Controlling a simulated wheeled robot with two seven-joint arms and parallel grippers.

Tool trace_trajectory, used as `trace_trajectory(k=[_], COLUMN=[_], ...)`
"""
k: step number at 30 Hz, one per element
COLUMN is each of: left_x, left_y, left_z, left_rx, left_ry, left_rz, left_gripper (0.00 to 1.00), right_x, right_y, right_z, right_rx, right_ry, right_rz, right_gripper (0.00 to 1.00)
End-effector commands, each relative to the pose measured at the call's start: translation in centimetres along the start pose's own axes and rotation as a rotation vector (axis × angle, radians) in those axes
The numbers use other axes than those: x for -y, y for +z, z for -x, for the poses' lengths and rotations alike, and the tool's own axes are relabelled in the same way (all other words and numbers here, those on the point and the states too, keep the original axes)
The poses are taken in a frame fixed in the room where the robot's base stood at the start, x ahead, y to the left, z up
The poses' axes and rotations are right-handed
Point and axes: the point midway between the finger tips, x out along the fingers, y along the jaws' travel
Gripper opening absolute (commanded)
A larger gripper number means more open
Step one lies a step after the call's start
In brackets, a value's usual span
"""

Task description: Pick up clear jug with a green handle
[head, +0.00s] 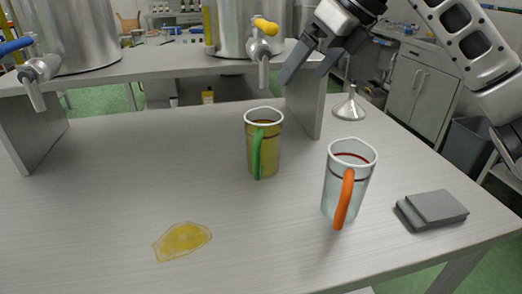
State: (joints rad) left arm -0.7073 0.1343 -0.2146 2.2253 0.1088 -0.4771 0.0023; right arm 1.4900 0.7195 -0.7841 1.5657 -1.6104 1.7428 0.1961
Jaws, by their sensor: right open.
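The clear jug with a green handle (264,142) stands upright near the middle of the table. It looks filled with yellow-green liquid, and its handle faces the front. My right gripper (303,75) comes in from the upper right. It is open and empty, above and behind the jug in the picture and apart from it. A second clear jug with an orange handle (349,178) stands in front and to the right, and it looks empty. My left gripper is not in view.
Steel tanks (70,35) with taps stand on a raised shelf (150,68) at the back. A metal funnel (349,108) and folded grey cloths (432,208) lie on the right. A yellow oil spill (182,241) is at front left. The table's left side is mostly clear.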

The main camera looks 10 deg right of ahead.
Motion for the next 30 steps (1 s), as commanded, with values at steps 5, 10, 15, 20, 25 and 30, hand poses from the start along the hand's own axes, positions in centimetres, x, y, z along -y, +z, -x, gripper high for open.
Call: trace_trajectory(k=[5, 10, 15, 20, 25, 30], left_x=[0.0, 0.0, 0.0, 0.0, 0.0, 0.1], left_y=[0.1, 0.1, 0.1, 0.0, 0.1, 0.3], left_z=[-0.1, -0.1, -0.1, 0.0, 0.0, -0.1], left_rx=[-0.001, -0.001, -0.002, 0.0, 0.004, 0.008], left_ry=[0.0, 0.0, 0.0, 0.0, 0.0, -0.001], left_rz=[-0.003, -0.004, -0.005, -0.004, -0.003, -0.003], left_gripper=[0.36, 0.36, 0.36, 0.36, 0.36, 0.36], right_x=[-0.1, -0.1, -0.1, 0.2, 0.5, 0.5], right_y=[-0.1, 0.1, 0.1, 0.1, 0.1, 0.2], right_z=[-4.1, -6.5, -7.4, -8.8, -11.4, -12.4], right_rx=[-0.003, 0.0, 0.001, 0.0, -0.002, 0.002], right_ry=[0.005, 0.004, 0.005, 0.006, 0.007, 0.005], right_rz=[0.001, 0.003, 0.003, 0.002, 0.002, 0.002], right_gripper=[0.99, 0.99, 0.99, 0.99, 0.99, 0.99])
